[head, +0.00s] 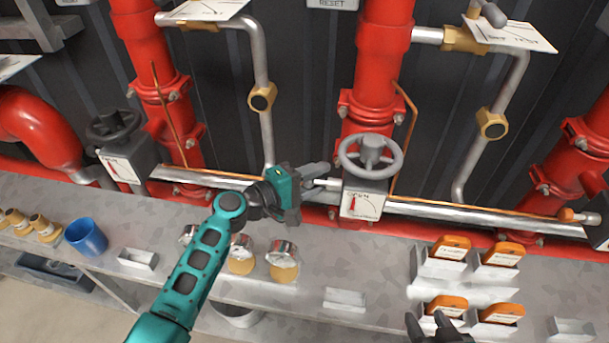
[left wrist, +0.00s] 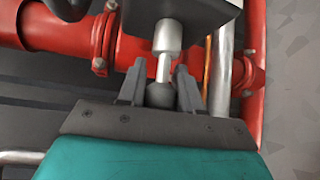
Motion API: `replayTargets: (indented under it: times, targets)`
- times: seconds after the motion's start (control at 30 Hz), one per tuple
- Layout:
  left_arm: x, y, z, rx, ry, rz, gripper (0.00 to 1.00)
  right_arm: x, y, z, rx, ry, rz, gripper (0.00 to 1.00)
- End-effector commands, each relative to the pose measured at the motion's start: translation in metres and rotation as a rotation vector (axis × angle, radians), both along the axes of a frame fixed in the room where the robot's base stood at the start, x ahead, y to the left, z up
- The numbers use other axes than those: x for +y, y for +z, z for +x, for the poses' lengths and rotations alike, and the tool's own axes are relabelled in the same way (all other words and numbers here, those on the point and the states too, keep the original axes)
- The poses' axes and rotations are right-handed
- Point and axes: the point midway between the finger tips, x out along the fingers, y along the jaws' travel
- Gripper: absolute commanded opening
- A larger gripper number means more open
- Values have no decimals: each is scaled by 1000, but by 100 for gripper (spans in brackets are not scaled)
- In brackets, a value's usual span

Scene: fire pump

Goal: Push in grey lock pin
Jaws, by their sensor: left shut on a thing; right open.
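The grey lock pin (left wrist: 163,68) sticks out of the valve box (head: 363,200), which carries a grey handwheel (head: 370,155) and a white plate with a red pointer at OPEN. In the left wrist view the pin has a thick collar by the box, a thinner bright shaft and a dark round knob. My left gripper (head: 316,178) is at the left side of the box, and its fingers (left wrist: 160,88) are shut around the knob. In the head view the fingers mostly hide the pin. My right gripper (head: 432,322) is open at the bottom edge, partly cut off, away from the valve.
Red vertical pipes (head: 376,60) and a horizontal silver pipe (head: 480,216) surround the valve. A black handwheel valve (head: 115,130) stands left. The grey shelf below holds jars (head: 283,262), a blue cup (head: 87,237) and orange-topped tags (head: 450,248) in holders.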

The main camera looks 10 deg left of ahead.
Motion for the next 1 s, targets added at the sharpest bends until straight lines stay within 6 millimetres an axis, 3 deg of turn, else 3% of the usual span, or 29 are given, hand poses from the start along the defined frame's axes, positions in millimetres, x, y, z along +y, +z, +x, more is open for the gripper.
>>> replayTargets:
  times: [0.23,0.27,0.47,0.77,1.0]
  targets:
    - [-5,0,-1,0,-7,-1,0,0,0,0,0,0,0,49]
    - [-5,0,-1,0,-8,-2,37,0,0,0,0,0,0,49]
    - [-4,0,-1,0,-6,-1,56,0,0,0,0,0,0,49]
    - [-1,0,-2,0,-4,1,57,0,0,0,0,0,0,49]
    - [25,4,-28,1,-4,4,57,0,0,0,0,0,0,49]
